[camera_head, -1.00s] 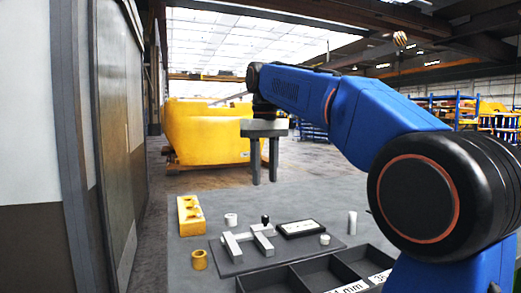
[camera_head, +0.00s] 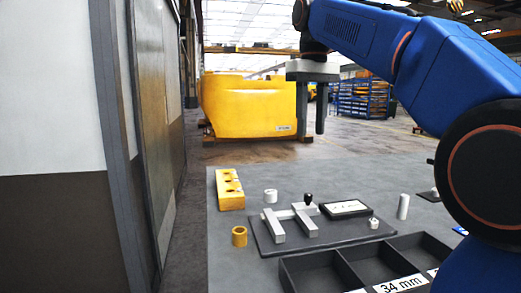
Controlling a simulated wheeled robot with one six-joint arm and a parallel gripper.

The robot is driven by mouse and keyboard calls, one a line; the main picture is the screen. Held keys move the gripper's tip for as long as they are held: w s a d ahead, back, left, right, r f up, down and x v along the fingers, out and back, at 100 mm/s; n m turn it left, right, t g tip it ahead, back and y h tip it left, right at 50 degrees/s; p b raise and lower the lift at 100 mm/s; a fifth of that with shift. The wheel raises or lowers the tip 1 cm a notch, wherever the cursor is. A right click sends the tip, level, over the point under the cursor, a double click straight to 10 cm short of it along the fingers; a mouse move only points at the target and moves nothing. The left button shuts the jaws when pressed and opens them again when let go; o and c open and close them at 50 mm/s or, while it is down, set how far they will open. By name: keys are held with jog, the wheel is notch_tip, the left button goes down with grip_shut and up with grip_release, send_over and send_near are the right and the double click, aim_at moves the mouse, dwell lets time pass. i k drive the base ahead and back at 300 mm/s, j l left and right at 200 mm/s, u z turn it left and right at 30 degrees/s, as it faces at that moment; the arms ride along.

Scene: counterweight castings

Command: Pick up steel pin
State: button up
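A pale grey upright cylinder, which looks like the steel pin (camera_head: 403,207), stands on the grey table towards the right, behind the black divided tray. My gripper (camera_head: 311,139) hangs high above the table, fingers pointing down, to the left of the pin and well apart from it. Its two dark fingers are spread with a gap between them, and nothing shows in the gap.
A dark plate (camera_head: 268,246) carries a pale fixture (camera_head: 295,223) with a black knob. A yellow block with holes (camera_head: 229,190), a yellow ring (camera_head: 239,237), a white ring (camera_head: 270,196), a framed label (camera_head: 345,208) and a black divided tray (camera_head: 341,268) share the table.

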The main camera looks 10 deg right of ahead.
aim_at(403, 204)
jog(key=k, duration=1)
